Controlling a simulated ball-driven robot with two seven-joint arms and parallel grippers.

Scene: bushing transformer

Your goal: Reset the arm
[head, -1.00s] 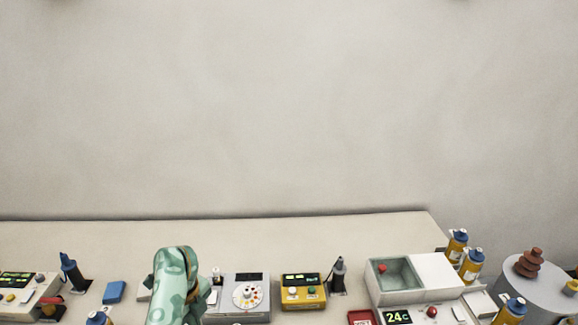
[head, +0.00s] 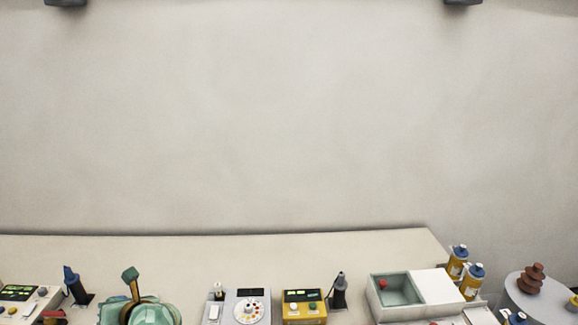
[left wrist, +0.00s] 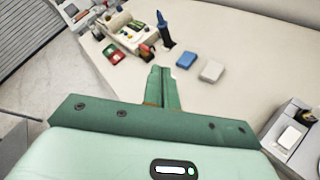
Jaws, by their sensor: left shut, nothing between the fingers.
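My left gripper (left wrist: 163,88) shows in the left wrist view with its two green fingers shut together and nothing between them. It is over the pale table (left wrist: 225,45), apart from a blue block (left wrist: 187,58) and a white block (left wrist: 211,70) that lie to the right of its fingertips. In the head view, green parts of my left arm show at the bottom left edge, in front of the table; I cannot make out the fingers there. My right gripper is in neither view.
A dial device (head: 243,306), a yellow control box (head: 304,306) and a grey box with a red piece (head: 397,290) line the table. Blue-capped bottles (head: 472,281) stand at its right end. A round stand holds a brown ribbed bushing (head: 531,279). The table's back strip is clear.

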